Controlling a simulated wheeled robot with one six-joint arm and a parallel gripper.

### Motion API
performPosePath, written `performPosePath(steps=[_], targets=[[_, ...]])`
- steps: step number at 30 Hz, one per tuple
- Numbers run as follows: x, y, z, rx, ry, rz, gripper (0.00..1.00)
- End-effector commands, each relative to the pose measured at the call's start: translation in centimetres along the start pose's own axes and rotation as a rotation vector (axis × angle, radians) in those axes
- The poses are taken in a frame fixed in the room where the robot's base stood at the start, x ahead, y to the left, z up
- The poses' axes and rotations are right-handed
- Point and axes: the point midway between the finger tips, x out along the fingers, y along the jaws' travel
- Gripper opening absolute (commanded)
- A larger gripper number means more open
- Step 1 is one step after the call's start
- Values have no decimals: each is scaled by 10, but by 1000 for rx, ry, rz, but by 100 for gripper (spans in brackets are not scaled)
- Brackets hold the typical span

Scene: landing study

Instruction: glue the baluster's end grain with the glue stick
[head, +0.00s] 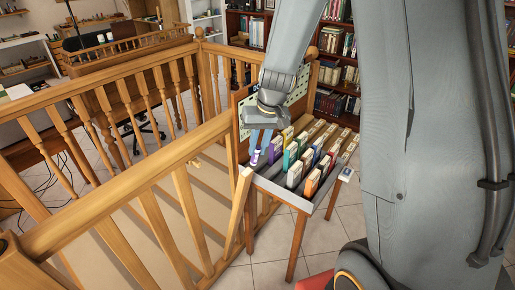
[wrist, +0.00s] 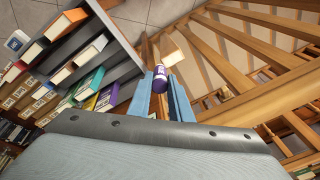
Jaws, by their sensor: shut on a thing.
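My gripper (head: 258,150) is shut on a purple-and-white glue stick (head: 254,158), just above the near left corner of the book stand. In the wrist view the glue stick (wrist: 161,80) sits between the blue fingertips (wrist: 162,98), its purple end toward the camera. A loose-looking wooden baluster (head: 238,208) leans beside the stand's corner, its top end just below the glue stick. In the wrist view its pale end (wrist: 171,51) shows right beyond the stick. I cannot tell whether the stick touches it.
The book stand (head: 278,188) holds several upright books just right of my gripper. A small white-and-blue item (head: 346,174) sits at its right corner. A wooden railing (head: 120,210) runs along the left, and bookshelves (head: 335,100) stand behind. Tiled floor (head: 330,235) shows around the stand.

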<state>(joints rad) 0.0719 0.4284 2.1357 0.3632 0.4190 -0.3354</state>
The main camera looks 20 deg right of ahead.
Motion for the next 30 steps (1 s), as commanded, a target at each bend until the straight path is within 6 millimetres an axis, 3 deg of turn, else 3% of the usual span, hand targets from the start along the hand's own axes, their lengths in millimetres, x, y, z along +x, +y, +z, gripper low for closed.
performPosePath(steps=[15, 30], targets=[[-49, 0, 0, -1, 0, 0, 0], [-52, 0, 0, 0, 0, 0, 0]])
